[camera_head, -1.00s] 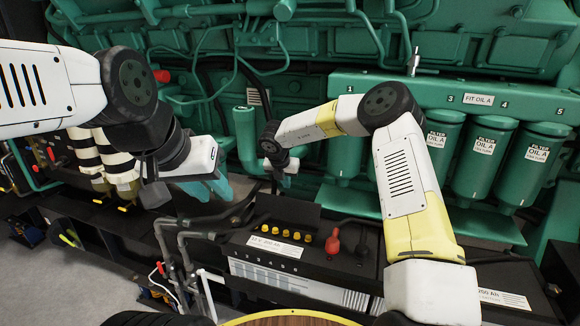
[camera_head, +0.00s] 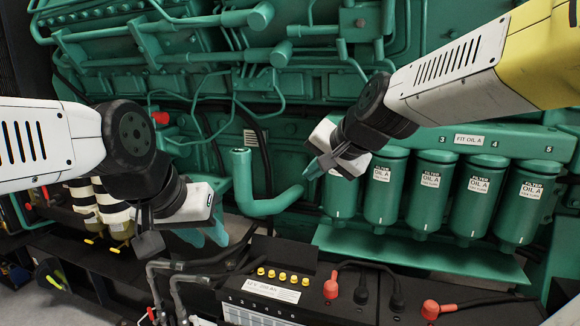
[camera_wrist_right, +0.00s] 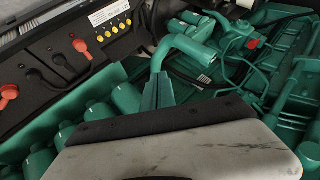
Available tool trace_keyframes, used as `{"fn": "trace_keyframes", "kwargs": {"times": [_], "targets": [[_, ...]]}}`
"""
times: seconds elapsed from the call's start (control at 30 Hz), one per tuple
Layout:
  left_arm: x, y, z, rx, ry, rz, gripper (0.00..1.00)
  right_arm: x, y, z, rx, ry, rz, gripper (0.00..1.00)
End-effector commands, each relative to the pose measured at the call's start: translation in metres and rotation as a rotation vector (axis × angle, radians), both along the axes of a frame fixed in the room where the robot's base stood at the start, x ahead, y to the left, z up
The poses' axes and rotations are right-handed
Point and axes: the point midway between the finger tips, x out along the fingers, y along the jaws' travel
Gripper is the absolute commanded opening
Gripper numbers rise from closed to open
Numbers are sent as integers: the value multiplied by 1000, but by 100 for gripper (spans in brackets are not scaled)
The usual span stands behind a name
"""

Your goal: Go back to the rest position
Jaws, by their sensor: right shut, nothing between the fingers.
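My right gripper (camera_head: 313,170) is raised in front of the green engine, left of the row of oil filters (camera_head: 430,195). Its teal fingers are shut with nothing between them; they also show in the right wrist view (camera_wrist_right: 158,92). My left gripper (camera_head: 208,236) hangs at the left, its teal fingers partly hidden behind its own wrist. I cannot tell whether it is open or shut. Both arms are bent in from the sides, and neither gripper is seen holding anything.
A green engine block (camera_head: 330,85) fills the back. A bent green pipe (camera_head: 243,178) rises between the grippers. A black battery (camera_head: 270,275) with yellow caps and red-capped terminals stands below. Grey floor shows at lower left.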

Motion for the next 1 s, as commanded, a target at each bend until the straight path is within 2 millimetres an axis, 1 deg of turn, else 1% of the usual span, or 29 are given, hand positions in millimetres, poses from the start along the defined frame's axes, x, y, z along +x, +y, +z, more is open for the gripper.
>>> {"fn": "trace_keyframes", "kwargs": {"times": [0.03, 0.1, 0.2, 0.3, 0.33, 0.4, 0.5, 1.0], "targets": [[0, 0, 0, 0, 0, 0, 32, -31, -18, -7, -94, -1, 57, 0], [0, 0, 0, 0, 0, 0, 32, -66, -40, -21, -214, 17, 134, 0], [0, 0, 0, 0, 0, 0, 32, -107, -66, -40, -346, 46, 221, 0], [0, 0, 0, 0, 0, 0, 32, -134, -83, -54, -427, 70, 278, 0], [0, 0, 0, 0, 0, 0, 32, -139, -86, -57, -443, 76, 290, 0], [0, 0, 0, 0, 0, 0, 32, -147, -91, -61, -466, 85, 307, 0], [0, 0, 0, 0, 0, 0, 32, -150, -93, -63, -478, 89, 316, 0], [0, 0, 0, 0, 0, 0, 32, -149, -93, -62, -474, 89, 313, 0]]}}
